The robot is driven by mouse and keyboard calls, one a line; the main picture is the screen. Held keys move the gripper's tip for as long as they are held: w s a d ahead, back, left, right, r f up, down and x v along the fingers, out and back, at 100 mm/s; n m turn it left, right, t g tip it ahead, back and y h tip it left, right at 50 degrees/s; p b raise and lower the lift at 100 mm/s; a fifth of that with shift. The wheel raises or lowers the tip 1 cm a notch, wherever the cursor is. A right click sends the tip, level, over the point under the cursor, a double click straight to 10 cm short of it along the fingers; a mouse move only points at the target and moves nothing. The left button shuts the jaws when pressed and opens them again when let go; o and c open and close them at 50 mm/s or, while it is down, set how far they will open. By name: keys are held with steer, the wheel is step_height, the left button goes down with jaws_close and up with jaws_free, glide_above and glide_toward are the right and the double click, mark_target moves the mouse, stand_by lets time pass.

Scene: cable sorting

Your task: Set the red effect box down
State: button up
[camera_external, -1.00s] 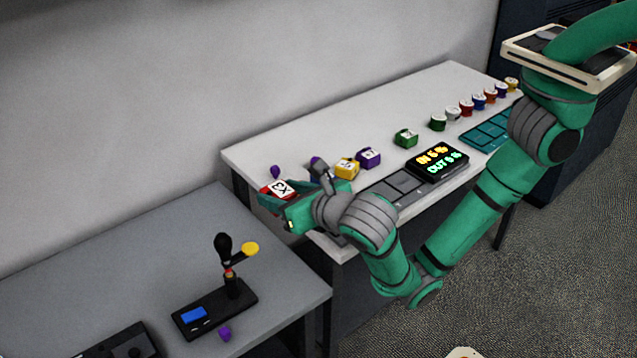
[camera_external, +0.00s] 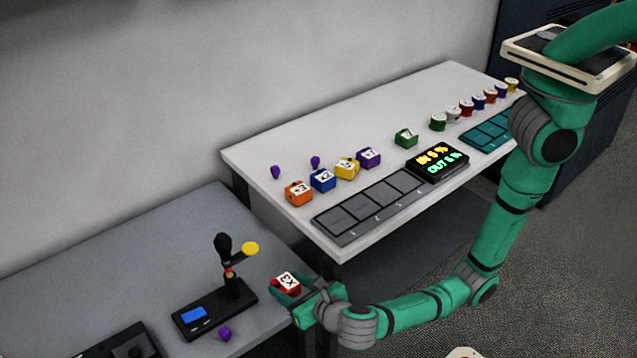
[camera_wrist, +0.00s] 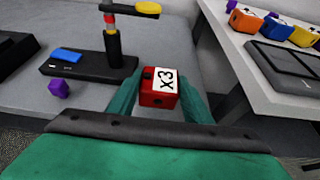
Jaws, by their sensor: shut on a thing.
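The red effect box (camera_external: 286,283) has a white top label reading x3. My gripper (camera_external: 289,291) is shut on it, with one green finger on each side. In the wrist view the red box (camera_wrist: 160,90) sits between the fingertips, upright. It is over the right edge of the grey table (camera_external: 150,250), just right of the black stand. I cannot tell whether its underside touches anything.
A black stand (camera_external: 214,309) with a knob and yellow disc is left of the box; a purple piece (camera_external: 225,334) lies before it. The white table (camera_external: 260,150) holds orange (camera_external: 298,194), blue (camera_external: 322,181), yellow (camera_external: 347,168), purple (camera_external: 368,158) and green (camera_external: 405,138) boxes and a slotted tray (camera_external: 340,237).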

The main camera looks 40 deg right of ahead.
step_height(320, 180, down, 2)
steer(key=shift+w+f, duration=0.1)
steer(key=shift+f, duration=0.15)
glide_above(251, 265)
steer(key=s, duration=0.4)
steer(key=shift+w+f, duration=0.1)
steer(key=shift+w, duration=0.15)
steer(key=w, duration=0.3)
steer(key=shift+w+d, duration=0.1)
steer(key=shift+w, duration=0.15)
steer(key=shift+f, duration=0.75)
steer(key=shift+f, duration=0.15)
steer(key=o, duration=1.2)
steer(key=shift+c, duration=0.2)
